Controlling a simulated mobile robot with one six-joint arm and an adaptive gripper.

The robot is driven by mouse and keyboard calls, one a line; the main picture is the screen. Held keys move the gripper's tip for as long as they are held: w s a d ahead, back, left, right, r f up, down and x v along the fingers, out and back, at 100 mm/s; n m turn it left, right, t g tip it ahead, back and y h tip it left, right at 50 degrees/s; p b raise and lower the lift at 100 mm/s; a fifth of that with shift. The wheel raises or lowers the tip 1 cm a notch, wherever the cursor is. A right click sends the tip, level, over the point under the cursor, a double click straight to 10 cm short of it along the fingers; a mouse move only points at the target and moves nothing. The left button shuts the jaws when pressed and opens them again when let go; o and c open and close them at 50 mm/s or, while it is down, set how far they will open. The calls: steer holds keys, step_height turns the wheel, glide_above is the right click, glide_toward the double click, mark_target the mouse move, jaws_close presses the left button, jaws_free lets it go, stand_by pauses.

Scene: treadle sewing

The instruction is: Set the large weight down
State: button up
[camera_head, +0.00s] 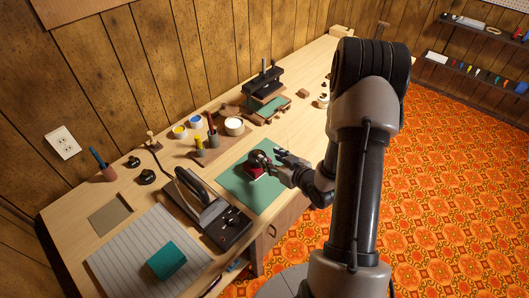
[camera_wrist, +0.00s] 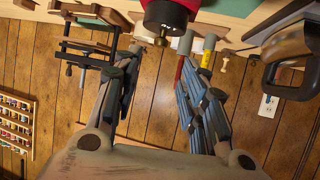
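A black, round weight with a brass knob (camera_wrist: 161,41) stands on a red piece (camera_head: 254,173) on the green mat (camera_head: 262,196). I take it to be the large weight; in the head view it is the dark shape (camera_head: 258,159) on the red. My gripper (camera_head: 277,163) is just right of it in the head view, with fingers spread. In the wrist view my gripper (camera_wrist: 160,60) is open and empty, and the weight shows beyond the fingertips. Contact between fingers and weight cannot be seen. Two smaller-looking dark knobbed pieces (camera_head: 146,177) stand at the table's back left.
A black-framed press (camera_head: 264,82) stands toward the far end. Tool cups and jars (camera_head: 196,121) line the back. A teal block (camera_head: 166,260) lies on a striped pad. The mat's front part is clear.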

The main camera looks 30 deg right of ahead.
steer(key=s+a+r+g+h, duration=0.2)
steer(key=s+r+g, duration=0.1)
steer(key=r, duration=0.6)
steer(key=s+a+r+g+h, duration=0.2)
steer(key=s+r, duration=0.2)
steer(key=r, duration=0.5)
steer(key=s+a+r+g+y, duration=0.1)
steer(key=s+a+r, duration=0.1)
steer(key=s+a, duration=0.2)
steer(key=s+a+r+g+y, duration=0.1)
steer(key=s+a+r, duration=0.2)
steer(key=s, duration=0.5)
steer(key=s+a+r+m+g, duration=0.1)
steer(key=s+a+r, duration=0.1)
steer(key=s+a, duration=0.4)
steer(key=shift+r+y, duration=0.2)
steer(key=shift+y, duration=0.2)
steer(key=shift+d, duration=0.1)
